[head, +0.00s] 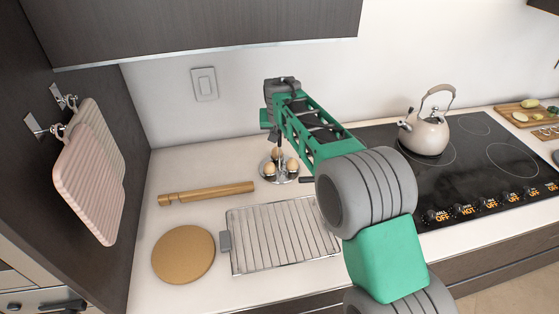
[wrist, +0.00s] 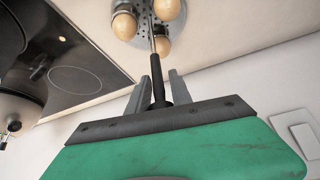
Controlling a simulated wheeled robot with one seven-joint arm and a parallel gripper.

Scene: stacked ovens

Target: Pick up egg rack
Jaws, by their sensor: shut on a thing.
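The egg rack (head: 279,179) is a round metal tray with a central upright and several brown eggs. It stands at the back of the white counter, left of the stove. In the wrist view the perforated rack (wrist: 145,38) shows at the top, with a dark handle rising toward my gripper. My gripper (wrist: 159,84) has its two grey fingers on either side of this dark handle and is shut on it. In the head view my gripper (head: 277,137) is above the rack, and the arm partly covers it. I cannot tell whether the rack touches the counter.
A wire rack (head: 280,236), a rolling pin (head: 206,193) and a round wooden board (head: 183,254) lie on the counter. A kettle (head: 425,135) stands on the black stovetop (head: 470,160) at right. Pink boards (head: 88,170) hang at left. An upper cabinet (head: 190,30) overhangs the counter.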

